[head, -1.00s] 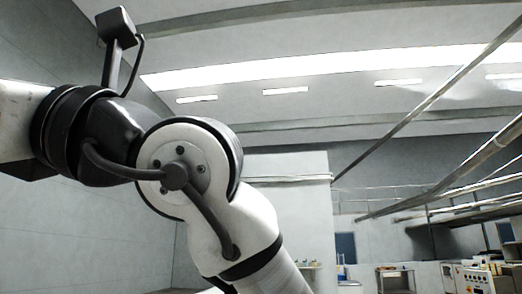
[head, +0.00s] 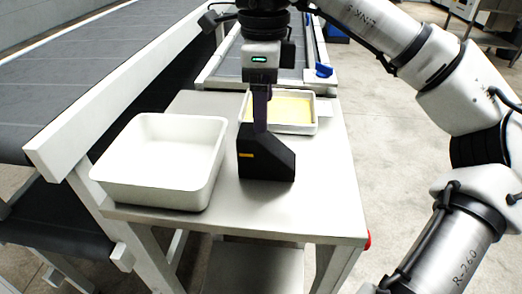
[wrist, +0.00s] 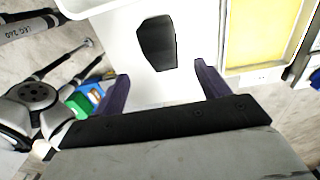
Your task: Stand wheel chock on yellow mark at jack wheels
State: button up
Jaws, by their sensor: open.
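The wheel chock (head: 266,160) is a black wedge-like block with a small orange label. It stands on the white table (head: 325,190), right of a white bin. The wrist view shows it as a dark shape (wrist: 157,43) on the white surface, ahead of the fingertips. My gripper (head: 261,128) points down over the chock, a finger overlapping its top in the head view. In the wrist view its purple fingers (wrist: 161,76) are spread wide, with nothing held between them. I cannot tell whether a finger touches the chock. No yellow floor mark or jack wheels are visible.
The white bin (head: 160,185) is empty at the table's left. A shallow white tray with a yellow filling (head: 292,112) lies behind the chock. A grey conveyor belt (head: 80,75) runs along the left. Open floor (head: 385,150) lies right of the table.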

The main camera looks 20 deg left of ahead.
aim_at(263, 135)
notch_tip(263, 135, down, 11)
jog(key=shift+w+a+r+p, duration=0.1)
jog(key=shift+r+p, duration=0.1)
jog(key=shift+p, duration=0.6)
jog(key=c, duration=1.5)
jog(key=shift+r, duration=0.1)
notch_tip(263, 135, up, 20)
